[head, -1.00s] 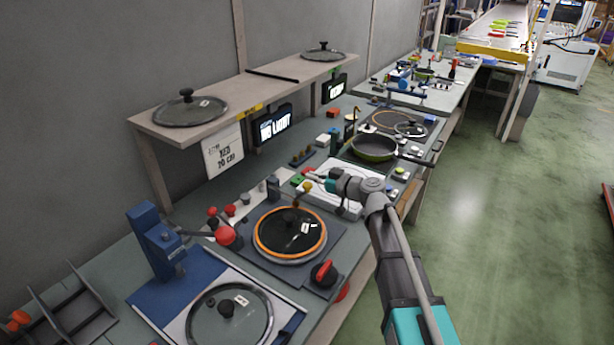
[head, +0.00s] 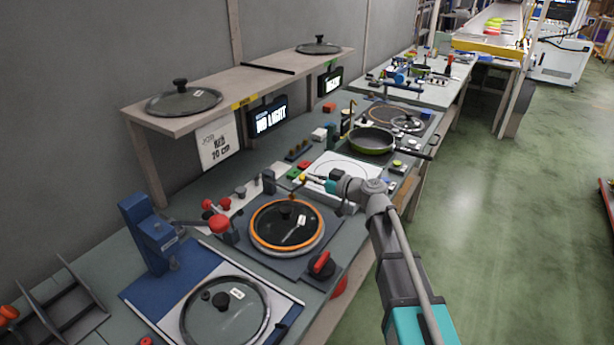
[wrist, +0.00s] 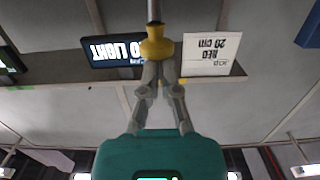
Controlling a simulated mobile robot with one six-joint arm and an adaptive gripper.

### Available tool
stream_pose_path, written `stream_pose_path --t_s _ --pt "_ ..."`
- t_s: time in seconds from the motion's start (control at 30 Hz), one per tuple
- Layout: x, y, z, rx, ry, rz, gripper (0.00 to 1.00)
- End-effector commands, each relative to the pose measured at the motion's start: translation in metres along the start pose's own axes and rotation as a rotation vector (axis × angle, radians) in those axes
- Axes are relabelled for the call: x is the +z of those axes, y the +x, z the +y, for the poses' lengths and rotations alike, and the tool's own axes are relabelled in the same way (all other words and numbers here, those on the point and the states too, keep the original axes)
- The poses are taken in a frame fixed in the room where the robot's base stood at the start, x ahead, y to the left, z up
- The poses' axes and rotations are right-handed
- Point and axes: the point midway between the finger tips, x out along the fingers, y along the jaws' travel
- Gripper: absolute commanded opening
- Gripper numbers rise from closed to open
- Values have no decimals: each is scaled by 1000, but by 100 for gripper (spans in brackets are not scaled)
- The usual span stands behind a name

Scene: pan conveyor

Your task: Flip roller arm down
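My gripper (head: 312,179) reaches in from the right above the worktop, beyond the orange-ringed pan station. In the wrist view, its fingers (wrist: 159,68) are closed around the lower end of a yellow knob (wrist: 156,47). A thin grey rod (wrist: 154,10) runs from the knob to the top edge. The knob seems to be the end of the roller arm. In the head view it is a tiny yellow spot by the fingertips, and the arm's angle cannot be told. A grey post (head: 268,182) stands left of the gripper, beside a dark glass lid (head: 287,225) with an orange ring.
A blue stand (head: 150,235) with a red-ball lever (head: 219,224) stands at left, behind a glass lid (head: 226,312). A green pan (head: 371,140) sits farther back. A shelf (head: 240,88) with lids overhangs the wall side. The floor at right (head: 490,230) is clear.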

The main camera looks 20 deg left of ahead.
Motion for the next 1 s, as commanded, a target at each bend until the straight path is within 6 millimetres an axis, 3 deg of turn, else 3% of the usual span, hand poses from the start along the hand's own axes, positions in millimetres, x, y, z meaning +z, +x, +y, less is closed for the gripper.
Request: stream_pose_path --t_s 0.37,1.0 --pt "14 -14 -3 -3 -12 -19 0" --pt "43 -83 3 -1 -4 0 0"
